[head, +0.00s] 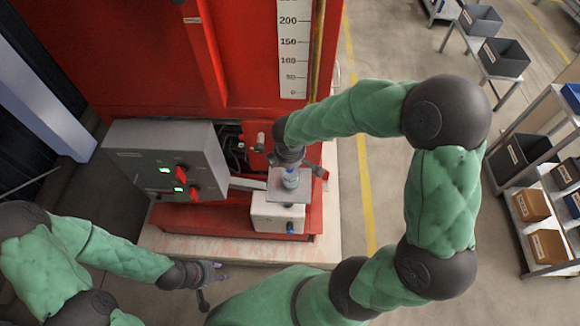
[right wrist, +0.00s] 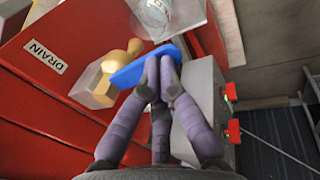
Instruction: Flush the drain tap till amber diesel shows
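The drain tap is a brass valve (right wrist: 98,84) beside a DRAIN label (right wrist: 46,56) on the red panel, with a blue lever (right wrist: 140,66). My right gripper (right wrist: 162,72) has its purple fingertips closed together at the lever; it also shows in the head view (head: 292,158), in front of the red cabinet. A clear glass jar (right wrist: 155,16) stands close by the tap; the head view shows it (head: 290,178) below my right gripper. Its contents are too small to judge; no amber shows. My left gripper (head: 208,276) is apart at lower left, fingers spread, seemingly empty.
A grey control box (head: 150,152) with green lights and red switches stands left of the tap. A white box (head: 278,212) sits on the red base below the jar. A red tank (head: 130,60) with a level scale (head: 292,48) rises behind. Shelves with bins (head: 528,205) stand right.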

